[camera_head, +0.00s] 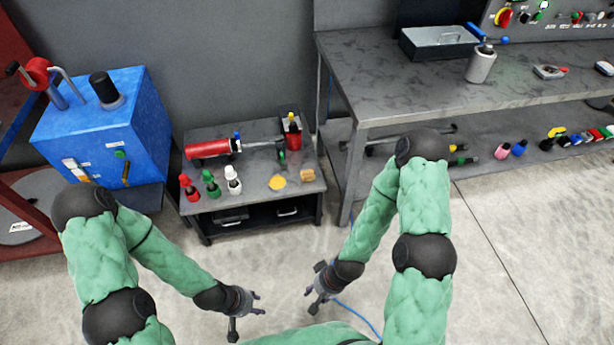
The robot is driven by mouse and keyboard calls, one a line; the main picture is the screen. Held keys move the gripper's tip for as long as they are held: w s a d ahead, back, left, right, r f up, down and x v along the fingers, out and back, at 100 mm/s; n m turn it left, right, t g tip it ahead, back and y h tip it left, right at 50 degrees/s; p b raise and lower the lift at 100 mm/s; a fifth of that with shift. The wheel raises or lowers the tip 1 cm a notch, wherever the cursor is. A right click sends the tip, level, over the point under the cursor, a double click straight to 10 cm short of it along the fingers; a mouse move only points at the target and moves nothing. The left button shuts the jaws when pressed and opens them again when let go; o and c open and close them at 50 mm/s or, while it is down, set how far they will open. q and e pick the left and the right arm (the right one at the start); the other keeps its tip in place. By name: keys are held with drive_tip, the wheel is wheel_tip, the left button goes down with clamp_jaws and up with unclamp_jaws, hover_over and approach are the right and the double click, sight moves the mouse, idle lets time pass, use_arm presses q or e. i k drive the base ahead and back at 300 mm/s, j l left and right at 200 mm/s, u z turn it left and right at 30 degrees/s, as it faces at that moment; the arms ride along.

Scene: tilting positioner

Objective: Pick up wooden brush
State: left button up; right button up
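A small tan-orange block (307,175), which looks like the wooden brush, lies on the right front part of the low grey cart top (255,160). It is too small to make out bristles. My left gripper (258,303) is over the floor in front of the cart, its fingers apart and empty. My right gripper (309,300) is also over the floor, below the block in the picture and well away from it. Its fingers are apart with nothing between them.
A yellow item (277,182) lies left of the block. Red, green and white bottles (211,183) stand at the cart's left front. A red cylinder (208,149) lies behind. A large workbench (400,85) stands close on the right, a blue machine (105,130) on the left.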

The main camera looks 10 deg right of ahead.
sight(309, 175)
drive_tip(key=i+l+u, duration=0.1)
drive_tip(key=i+u, duration=0.15)
drive_tip(key=i, duration=0.2)
drive_tip(key=i+l+u, duration=0.2)
drive_tip(key=i, duration=0.25)
